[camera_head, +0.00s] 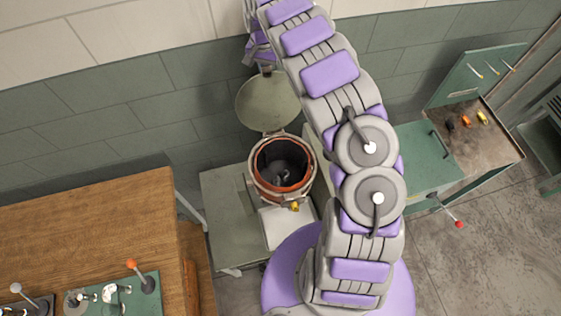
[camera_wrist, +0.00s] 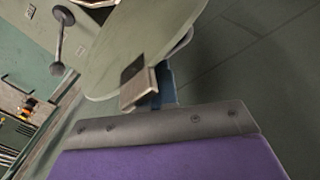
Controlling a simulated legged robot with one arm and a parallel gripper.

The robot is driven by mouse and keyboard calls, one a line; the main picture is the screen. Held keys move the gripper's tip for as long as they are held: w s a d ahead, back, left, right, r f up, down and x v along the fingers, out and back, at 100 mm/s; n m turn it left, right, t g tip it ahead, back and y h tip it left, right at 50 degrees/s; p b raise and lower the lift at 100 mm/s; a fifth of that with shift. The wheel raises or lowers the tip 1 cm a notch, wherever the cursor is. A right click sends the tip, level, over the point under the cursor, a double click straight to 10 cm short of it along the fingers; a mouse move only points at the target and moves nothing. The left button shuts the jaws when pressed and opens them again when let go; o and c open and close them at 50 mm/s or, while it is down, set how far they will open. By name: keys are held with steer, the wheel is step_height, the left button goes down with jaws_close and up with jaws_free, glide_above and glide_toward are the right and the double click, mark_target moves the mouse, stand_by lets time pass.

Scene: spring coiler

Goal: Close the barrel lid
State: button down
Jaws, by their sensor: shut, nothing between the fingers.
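The barrel (camera_head: 283,168) stands on a green bench, with a reddish rim and a dark inside holding something grey. Its round green lid (camera_head: 267,101) is open, standing up behind the barrel against the wall side. In the wrist view the lid (camera_wrist: 135,45) is a large pale green disc close ahead. My gripper (camera_wrist: 140,88) is shut and empty, and overlaps the lid's edge there; I cannot tell whether it touches.
A wooden table (camera_head: 90,225) with lever panels stands at the left. A green cabinet (camera_head: 425,155) with an open-lidded tray (camera_head: 478,150) of small coloured items is at the right. The tiled wall (camera_head: 150,90) is close behind the lid.

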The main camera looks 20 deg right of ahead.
mark_target(268, 81)
steer(key=s, duration=0.2)
steer(key=s+r+b, duration=0.1)
steer(key=s, duration=0.1)
steer(key=shift+s+r, duration=0.2)
steer(key=shift+s, duration=0.05)
steer(key=shift+s+b, duration=0.4)
steer(key=shift+s, duration=0.1)
steer(key=shift+s+b, duration=0.75)
steer(key=shift+s, duration=1.2)
steer(key=shift+r, duration=0.1)
steer(key=shift+s, duration=0.1)
steer(key=shift+s+f+b, duration=0.2)
steer(key=shift+s+b, duration=0.85)
steer(key=shift+s, duration=1.2)
